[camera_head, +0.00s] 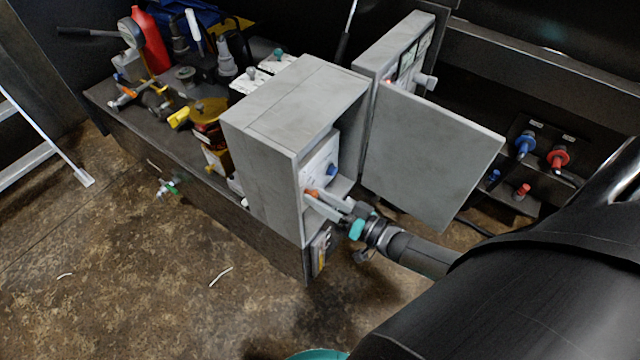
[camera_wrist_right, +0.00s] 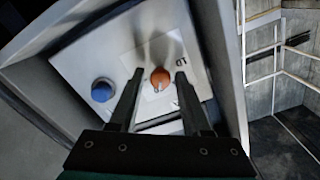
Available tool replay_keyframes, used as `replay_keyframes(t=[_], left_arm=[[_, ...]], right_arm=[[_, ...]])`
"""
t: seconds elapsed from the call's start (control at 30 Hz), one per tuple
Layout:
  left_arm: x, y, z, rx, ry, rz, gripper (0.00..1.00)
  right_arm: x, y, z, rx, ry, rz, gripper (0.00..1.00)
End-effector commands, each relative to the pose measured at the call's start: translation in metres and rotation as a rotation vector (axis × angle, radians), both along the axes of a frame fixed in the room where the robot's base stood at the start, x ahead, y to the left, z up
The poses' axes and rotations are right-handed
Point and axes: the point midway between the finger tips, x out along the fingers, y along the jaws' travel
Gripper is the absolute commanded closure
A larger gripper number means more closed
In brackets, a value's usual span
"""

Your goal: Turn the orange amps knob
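The orange knob (camera_wrist_right: 160,78) sits on a pale panel inside an open grey box (camera_head: 275,115). In the right wrist view it lies between the tips of my right gripper's two fingers (camera_wrist_right: 158,84), with a gap on each side. In the head view the orange knob (camera_head: 313,193) is partly hidden at the fingertips of my right gripper (camera_head: 322,200), which reaches into the box from the right. A blue knob (camera_wrist_right: 103,90) is on the same panel, left of the orange one in the wrist view. My left gripper is not seen.
The box's open door (camera_head: 430,155) hangs to the right, close above my right gripper. A cluttered dark bench (camera_head: 150,150) with tools and a red bottle (camera_head: 150,40) is at the left. Blue and red connectors (camera_head: 558,157) are at the far right.

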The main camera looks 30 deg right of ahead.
Motion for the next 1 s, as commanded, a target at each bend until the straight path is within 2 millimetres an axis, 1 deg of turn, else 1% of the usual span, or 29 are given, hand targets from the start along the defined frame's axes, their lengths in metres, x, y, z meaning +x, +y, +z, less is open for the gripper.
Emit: replay_keyframes(t=[0.03,0.1,0.37,0.47,0.5,0.57,0.67,0.8,1.0], left_arm=[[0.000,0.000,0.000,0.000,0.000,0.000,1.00],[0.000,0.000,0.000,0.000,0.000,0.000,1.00],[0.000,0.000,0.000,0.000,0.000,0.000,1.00],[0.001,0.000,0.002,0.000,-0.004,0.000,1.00],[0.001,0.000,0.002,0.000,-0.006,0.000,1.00],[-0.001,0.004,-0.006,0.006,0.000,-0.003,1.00],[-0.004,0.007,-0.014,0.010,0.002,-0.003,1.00],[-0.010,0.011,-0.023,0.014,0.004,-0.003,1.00],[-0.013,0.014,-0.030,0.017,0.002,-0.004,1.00]], right_arm=[[0.000,0.000,0.000,0.001,-0.001,0.000,0.45],[0.000,0.000,0.001,0.000,-0.002,0.000,0.39],[0.000,0.000,0.001,0.000,-0.003,0.001,0.39],[-0.006,-0.002,0.001,0.000,-0.002,0.000,0.39],[-0.010,-0.004,0.001,-0.001,-0.001,0.001,0.39],[-0.018,-0.008,0.001,-0.001,0.000,0.001,0.39],[-0.039,-0.016,0.001,-0.002,0.002,0.001,0.39],[-0.071,-0.029,0.001,-0.001,0.003,0.001,0.39],[-0.111,-0.046,0.001,-0.001,0.000,0.001,0.39]])
